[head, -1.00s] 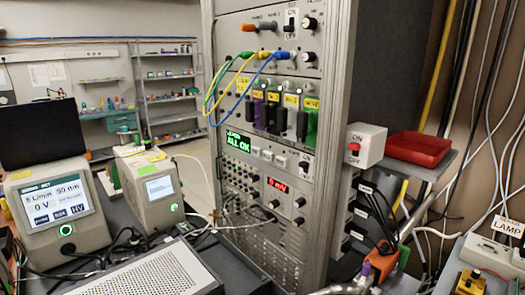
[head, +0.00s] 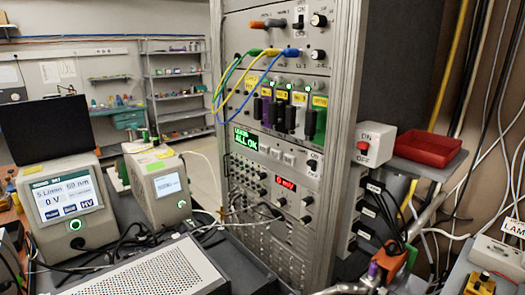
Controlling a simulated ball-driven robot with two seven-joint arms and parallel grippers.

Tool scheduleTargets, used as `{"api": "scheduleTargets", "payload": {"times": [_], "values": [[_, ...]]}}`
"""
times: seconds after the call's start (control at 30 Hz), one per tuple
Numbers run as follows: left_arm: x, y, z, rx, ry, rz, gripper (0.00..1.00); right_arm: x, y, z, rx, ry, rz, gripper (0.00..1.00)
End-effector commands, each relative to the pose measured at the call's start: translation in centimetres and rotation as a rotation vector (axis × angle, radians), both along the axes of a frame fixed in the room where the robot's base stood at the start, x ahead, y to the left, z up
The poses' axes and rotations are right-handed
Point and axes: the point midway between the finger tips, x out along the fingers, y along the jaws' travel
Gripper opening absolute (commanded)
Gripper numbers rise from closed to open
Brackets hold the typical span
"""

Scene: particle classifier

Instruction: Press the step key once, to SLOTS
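A small green-lettered display (head: 245,138) sits in the tall instrument rack. It seems to read "LEADS" above "ALL OK". Small pale keys (head: 289,158) lie just right of it on the same panel. Their lettering is too small to read, so I cannot tell which is the step key. Nothing touches the keys or covers the display. Neither of my grippers can be made out in the head view.
Yellow, green and blue leads (head: 229,88) loop out from the rack's left edge. A white ON/OFF box (head: 375,146) and a red tray (head: 428,149) stand right of the rack. A perforated metal case (head: 150,275) and two instruments (head: 68,210) (head: 160,190) fill the left foreground.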

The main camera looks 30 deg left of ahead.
Motion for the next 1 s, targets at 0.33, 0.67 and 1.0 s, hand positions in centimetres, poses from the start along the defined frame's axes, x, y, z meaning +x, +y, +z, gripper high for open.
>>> {"api": "scheduleTargets", "payload": {"times": [0.33,0.67,1.0], "values": [[-0.03,0.01,0.0,0.0,0.0,0.0,0.0,-0.01,0.21,0.0,0.002,0.0,-0.002,0.36],[-0.06,0.02,0.0,0.0,0.001,0.0,0.0,0.0,0.2,0.0,0.002,0.0,-0.002,0.36],[-0.08,0.03,-0.01,0.0,0.001,0.0,0.0,0.0,0.19,0.0,0.002,0.0,-0.001,0.36]]}}
